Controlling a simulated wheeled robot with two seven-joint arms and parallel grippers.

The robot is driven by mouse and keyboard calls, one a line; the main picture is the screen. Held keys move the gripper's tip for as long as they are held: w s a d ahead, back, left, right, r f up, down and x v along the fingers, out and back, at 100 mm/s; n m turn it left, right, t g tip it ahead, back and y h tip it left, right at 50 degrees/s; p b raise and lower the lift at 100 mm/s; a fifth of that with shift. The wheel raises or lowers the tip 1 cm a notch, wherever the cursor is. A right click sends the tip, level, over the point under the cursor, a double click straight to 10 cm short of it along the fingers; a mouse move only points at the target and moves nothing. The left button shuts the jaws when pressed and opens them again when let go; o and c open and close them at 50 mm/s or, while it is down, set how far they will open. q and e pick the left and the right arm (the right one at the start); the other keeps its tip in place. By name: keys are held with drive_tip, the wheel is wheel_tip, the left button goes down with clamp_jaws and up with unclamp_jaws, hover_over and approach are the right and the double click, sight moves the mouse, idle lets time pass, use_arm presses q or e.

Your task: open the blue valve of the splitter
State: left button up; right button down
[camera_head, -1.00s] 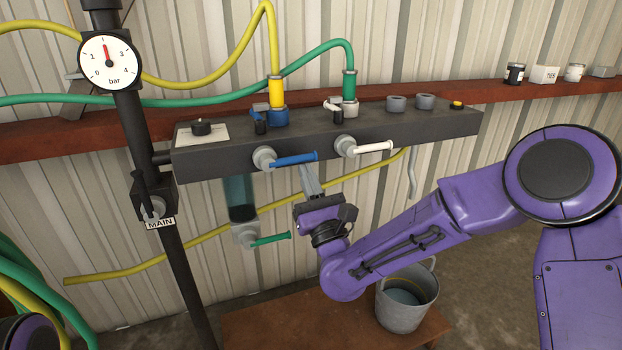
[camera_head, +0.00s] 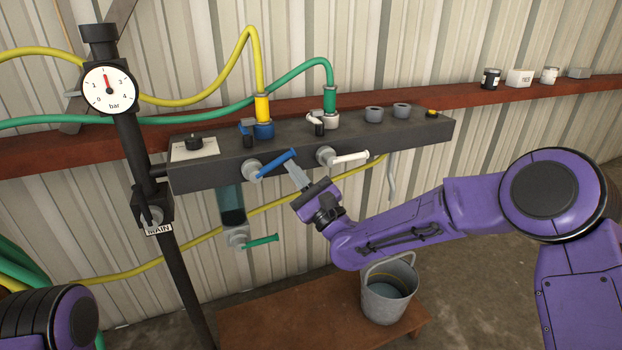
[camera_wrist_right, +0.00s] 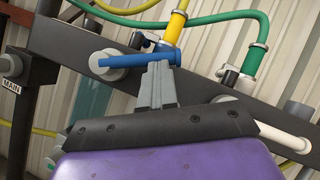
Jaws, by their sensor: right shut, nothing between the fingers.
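The splitter is a dark grey box (camera_head: 330,152) on the wall. Its blue valve lever (camera_head: 276,164) sits on the front face at the left, tilted with its free right end up. In the wrist view the blue lever (camera_wrist_right: 125,61) lies just beyond the fingertips. My right gripper (camera_head: 291,167) is shut and empty. Its tips are at the underside of the blue lever near the free end, seemingly touching it; they show in the wrist view too (camera_wrist_right: 156,68). My left gripper is out of view.
A white lever (camera_head: 350,156) is close to the right of my gripper. A green lever (camera_head: 262,240) hangs below on a clear cylinder. A post with a pressure gauge (camera_head: 110,89) stands left. A bucket (camera_head: 388,300) is on a low bench underneath. Hoses run above and behind.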

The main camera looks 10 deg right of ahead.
drive_tip(key=r+n+g+p, duration=0.1)
drive_tip(key=n+p, duration=0.1)
drive_tip(key=a+r+n+g+y+p, duration=0.1)
drive_tip(key=r+n+g+p, duration=0.1)
drive_tip(key=n+p, duration=0.1)
drive_tip(key=r+n+g+y+p, duration=0.1)
drive_tip(key=n+p, duration=0.1)
drive_tip(key=shift+s+a+r+n+g+p, duration=0.15)
drive_tip(key=shift+a+r+n+g+p, duration=0.15)
drive_tip(key=shift+r+n+p, duration=0.1)
drive_tip(key=a+n+g+p, duration=0.1)
drive_tip(key=n+p, duration=0.1)
drive_tip(key=p, duration=0.1)
drive_tip(key=a+r+n+g+p, duration=0.1)
drive_tip(key=n+p, duration=0.1)
drive_tip(key=p, duration=0.1)
drive_tip(key=a+n+g+h+p, duration=0.1)
drive_tip(key=n+p, duration=0.1)
drive_tip(key=p, duration=0.2)
drive_tip(key=shift+s+a+r+n, duration=0.15)
drive_tip(key=shift+s+r+n, duration=0.15)
drive_tip(key=shift+r, duration=0.1)
drive_tip(key=shift+w+f+g, duration=0.1)
drive_tip(key=shift+g, duration=0.2)
approach(287, 153)
drive_tip(key=s+r, duration=0.2)
drive_tip(key=s, duration=0.1)
drive_tip(key=shift+s+r, duration=0.15)
drive_tip(key=shift+r, duration=0.2)
